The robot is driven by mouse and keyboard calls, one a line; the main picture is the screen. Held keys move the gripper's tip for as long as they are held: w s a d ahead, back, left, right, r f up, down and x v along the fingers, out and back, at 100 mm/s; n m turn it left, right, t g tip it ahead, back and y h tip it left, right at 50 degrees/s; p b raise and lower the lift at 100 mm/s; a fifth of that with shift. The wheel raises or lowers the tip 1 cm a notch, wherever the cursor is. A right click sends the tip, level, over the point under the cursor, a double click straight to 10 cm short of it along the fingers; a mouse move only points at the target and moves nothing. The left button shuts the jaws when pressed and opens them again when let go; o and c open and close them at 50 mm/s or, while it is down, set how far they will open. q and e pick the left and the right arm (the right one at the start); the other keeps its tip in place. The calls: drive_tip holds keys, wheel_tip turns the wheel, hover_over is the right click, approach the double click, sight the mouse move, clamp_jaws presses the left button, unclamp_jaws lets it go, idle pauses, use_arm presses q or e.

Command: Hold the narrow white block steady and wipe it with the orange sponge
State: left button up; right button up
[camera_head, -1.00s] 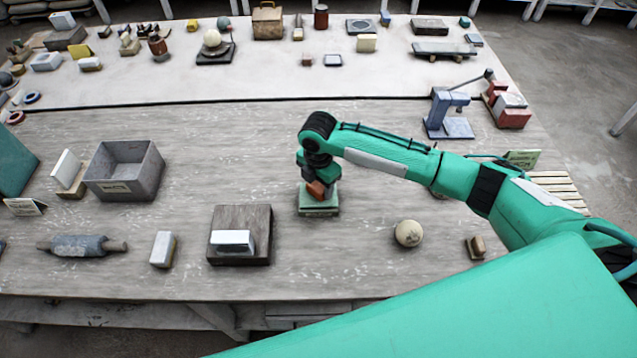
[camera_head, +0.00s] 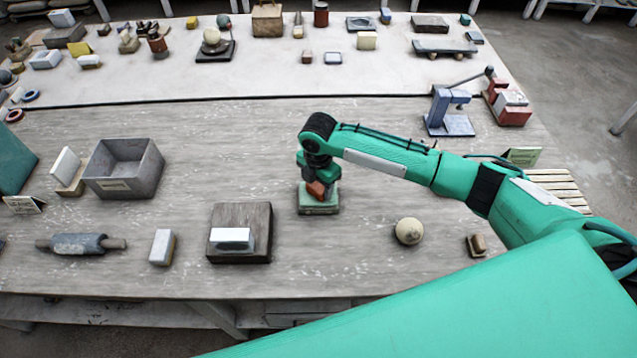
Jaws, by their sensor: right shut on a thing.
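My right gripper (camera_head: 318,178) is shut on the orange sponge (camera_head: 317,189), just above or on a green block-like pad (camera_head: 318,206) at mid-table; I cannot tell whether sponge and pad touch. A white block (camera_head: 232,236) lies on a dark wooden board (camera_head: 242,212), left of and nearer than the gripper. Another narrow white block (camera_head: 161,246) stands on the table left of the board. I cannot tell which is the task's block. The right gripper is apart from both. My left gripper is not in view.
A grey bin (camera_head: 150,172) stands at the left, with a rolling pin (camera_head: 82,244) in front of it. A pale ball (camera_head: 409,231) and a small brown block (camera_head: 476,245) lie to the right. A blue press (camera_head: 449,112) stands at the back right. The table between is mostly clear.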

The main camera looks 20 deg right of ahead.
sight(319, 185)
drive_tip(key=shift+f, duration=0.35)
idle(0.7)
wheel_tip(319, 185, up, 7)
drive_tip(key=p, duration=0.7)
drive_tip(key=shift+r, duration=0.1)
idle(0.3)
idle(0.5)
